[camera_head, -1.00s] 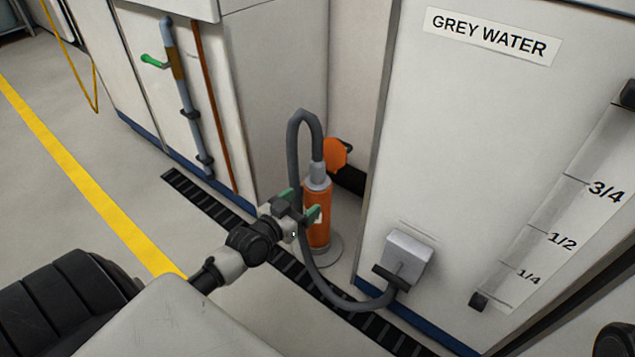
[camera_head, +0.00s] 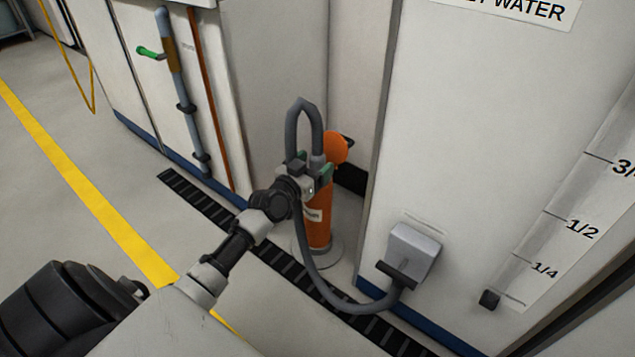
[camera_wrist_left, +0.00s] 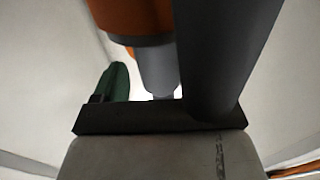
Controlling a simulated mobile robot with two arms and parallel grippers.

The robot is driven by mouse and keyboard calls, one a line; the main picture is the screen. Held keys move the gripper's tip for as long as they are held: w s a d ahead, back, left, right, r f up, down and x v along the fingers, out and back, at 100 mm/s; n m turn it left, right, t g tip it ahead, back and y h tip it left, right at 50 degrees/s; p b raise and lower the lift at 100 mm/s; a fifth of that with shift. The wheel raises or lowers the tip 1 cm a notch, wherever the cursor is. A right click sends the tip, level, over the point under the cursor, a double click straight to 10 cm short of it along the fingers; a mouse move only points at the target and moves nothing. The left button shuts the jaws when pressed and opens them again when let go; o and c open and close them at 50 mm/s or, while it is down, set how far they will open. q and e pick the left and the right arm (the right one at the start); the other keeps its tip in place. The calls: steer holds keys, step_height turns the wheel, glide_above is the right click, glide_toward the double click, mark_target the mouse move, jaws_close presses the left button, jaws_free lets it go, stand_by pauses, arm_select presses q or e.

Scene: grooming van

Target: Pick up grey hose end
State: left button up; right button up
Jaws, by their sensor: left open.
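The grey hose (camera_head: 291,130) arches up and over, and its lighter grey end (camera_head: 317,162) points down into the top of an orange standpipe (camera_head: 319,222). My left gripper (camera_head: 314,169) is open at the height of the hose end, in front of it, and partly hides it. In the left wrist view, the light grey hose end (camera_wrist_left: 158,68) meets the grey rim of the orange pipe (camera_wrist_left: 133,16). One green finger (camera_wrist_left: 116,84) shows left of the hose end, apart from it. The dark hose (camera_wrist_left: 222,55) passes close at the right and may hide the other finger.
The hose runs down to a grey outlet box (camera_head: 412,250) on the white grey-water tank (camera_head: 470,140). An orange disc (camera_head: 336,148) is behind the standpipe. A black floor grate (camera_head: 200,203) runs past its base. A cabinet (camera_head: 270,90) stands behind, on the left.

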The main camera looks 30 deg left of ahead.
arm_select(q)
steer(key=shift+w, duration=0.85)
steer(key=shift+c, duration=0.2)
jaws_close()
